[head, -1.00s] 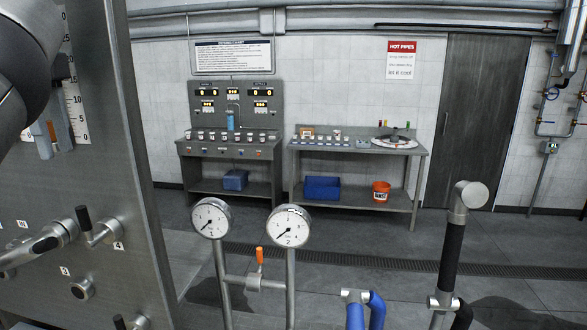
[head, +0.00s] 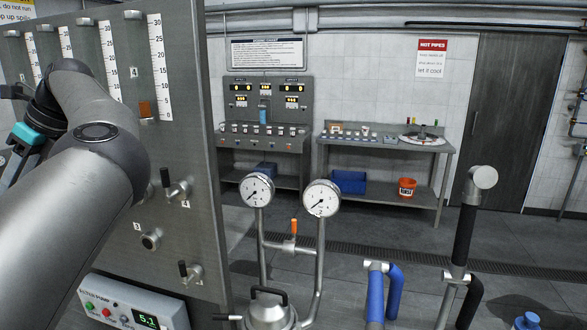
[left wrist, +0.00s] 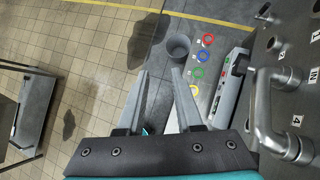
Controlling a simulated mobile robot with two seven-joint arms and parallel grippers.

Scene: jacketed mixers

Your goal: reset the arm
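My left arm (head: 80,195) comes in from the left in the head view and crosses in front of a grey panel with white scales (head: 205,120). It is bent, with the elbow-like joint near the panel. The teal part of my left wrist (head: 28,134) shows at the left edge; the fingers cannot be made out there. My right gripper is in no view.
Two pressure gauges (head: 321,198) stand on pipes ahead, with an orange-handled valve (head: 294,227) between. A pump box (head: 140,305) reads 5.1 at lower left. Blue pipes (head: 375,293) and a dark-sleeved pipe (head: 465,233) rise at right. Benches (head: 385,141) stand by the wall.

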